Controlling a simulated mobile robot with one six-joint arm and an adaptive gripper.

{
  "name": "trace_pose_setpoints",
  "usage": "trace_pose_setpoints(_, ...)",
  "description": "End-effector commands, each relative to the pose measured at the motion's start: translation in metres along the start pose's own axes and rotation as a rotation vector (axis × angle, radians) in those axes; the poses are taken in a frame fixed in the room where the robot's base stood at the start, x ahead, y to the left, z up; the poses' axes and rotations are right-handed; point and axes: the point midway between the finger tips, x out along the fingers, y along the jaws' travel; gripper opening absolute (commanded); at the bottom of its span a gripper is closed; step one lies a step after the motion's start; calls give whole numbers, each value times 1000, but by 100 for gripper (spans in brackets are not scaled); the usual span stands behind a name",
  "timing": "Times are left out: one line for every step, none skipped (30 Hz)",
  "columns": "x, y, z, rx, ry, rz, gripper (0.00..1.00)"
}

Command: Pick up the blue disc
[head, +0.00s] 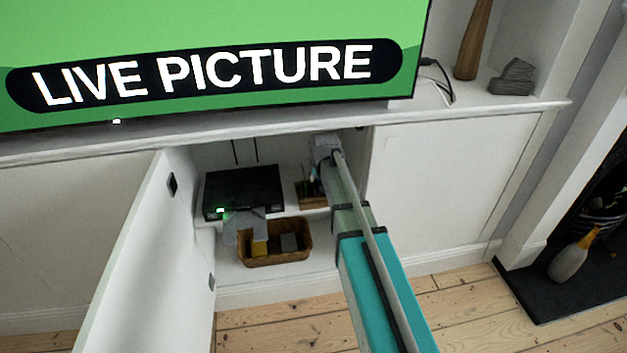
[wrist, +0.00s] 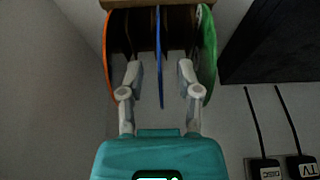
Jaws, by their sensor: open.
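The blue disc (wrist: 159,40) stands edge-on in the middle of a wooden rack (wrist: 145,4) in the wrist view. An orange disc (wrist: 108,55) is to its left and a green disc (wrist: 208,55) to its right, with dark discs or slots between. My gripper (wrist: 159,70) is open, with one finger on each side of the blue disc and a visible gap on both sides. In the head view the wooden rack (head: 312,196) sits on the cabinet's upper shelf at the right, partly hidden by my arm; the blue disc cannot be made out there.
A black box (head: 243,188) with a green light sits left of the rack; a wicker basket (head: 292,254) is on the shelf below. The cabinet door (head: 140,265) stands open at the left. A television (head: 210,55) is above. Labelled cables (wrist: 262,130) hang at right in the wrist view.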

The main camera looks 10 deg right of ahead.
Motion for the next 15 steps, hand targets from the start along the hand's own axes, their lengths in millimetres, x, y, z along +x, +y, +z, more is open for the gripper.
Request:
trace_pose_setpoints(6,0,-9,0,0,0,44)
trace_pose_setpoints(10,0,-5,0,0,0,44)
trace_pose_setpoints(14,0,-4,0,0,0,44)
trace_pose_setpoints(16,0,-3,0,0,0,44)
trace_pose_setpoints(19,0,-3,0,0,0,44)
trace_pose_setpoints(22,0,-3,0,0,0,44)
trace_pose_setpoints(24,0,-3,0,0,0,44)
trace_pose_setpoints(26,0,-3,0,0,0,44)
trace_pose_setpoints(28,0,-3,0,0,0,44)
trace_pose_setpoints(29,0,-3,0,0,0,44)
trace_pose_setpoints(30,0,-4,0,0,0,44)
trace_pose_setpoints(31,0,-4,0,0,0,44)
trace_pose_setpoints(32,0,-4,0,0,0,44)
trace_pose_setpoints(32,0,-4,0,0,0,44)
trace_pose_setpoints(32,0,-4,0,0,0,44)
